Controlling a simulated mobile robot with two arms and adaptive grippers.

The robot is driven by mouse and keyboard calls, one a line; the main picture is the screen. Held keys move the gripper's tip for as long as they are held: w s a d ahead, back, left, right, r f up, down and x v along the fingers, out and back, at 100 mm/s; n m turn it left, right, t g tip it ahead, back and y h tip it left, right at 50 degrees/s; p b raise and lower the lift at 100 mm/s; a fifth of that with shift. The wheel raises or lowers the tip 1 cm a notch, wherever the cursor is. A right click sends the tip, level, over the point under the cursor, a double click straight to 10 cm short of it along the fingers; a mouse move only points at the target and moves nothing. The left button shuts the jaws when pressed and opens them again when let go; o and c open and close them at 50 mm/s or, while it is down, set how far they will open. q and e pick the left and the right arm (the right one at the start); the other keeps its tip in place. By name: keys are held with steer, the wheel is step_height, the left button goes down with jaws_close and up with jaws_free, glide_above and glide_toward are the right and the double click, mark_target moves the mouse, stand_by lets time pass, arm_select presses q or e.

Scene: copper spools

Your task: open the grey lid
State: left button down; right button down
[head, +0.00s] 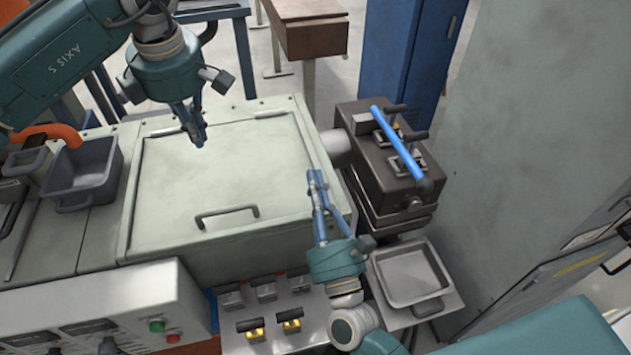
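The grey lid (165,190) is a wide, pale grey-green panel lying flat and shut on top of a cabinet in the head view. Its dark bar handle (227,213) is near the front edge, with nothing holding it. My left gripper (198,138) hangs over the back middle of the lid, pointing down, behind the handle. It is seen edge-on, so its opening is unclear. My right gripper (317,178) is to the right of the handle, over the cabinet's right edge. Its fingertips are close together with nothing visible between them. The height of both grippers above the lid is hard to judge.
A dark machine block (376,150) with a blue bar (398,143) stands to the right. A grey tray (411,274) sits at lower right, and a dark grey bin (84,172) at left. Switches and a control panel (110,308) line the front.

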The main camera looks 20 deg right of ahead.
arm_select(q)
steer(key=c, duration=2.5)
jaws_free()
steer(key=o, duration=0.9)
steer(key=shift+r, duration=0.15)
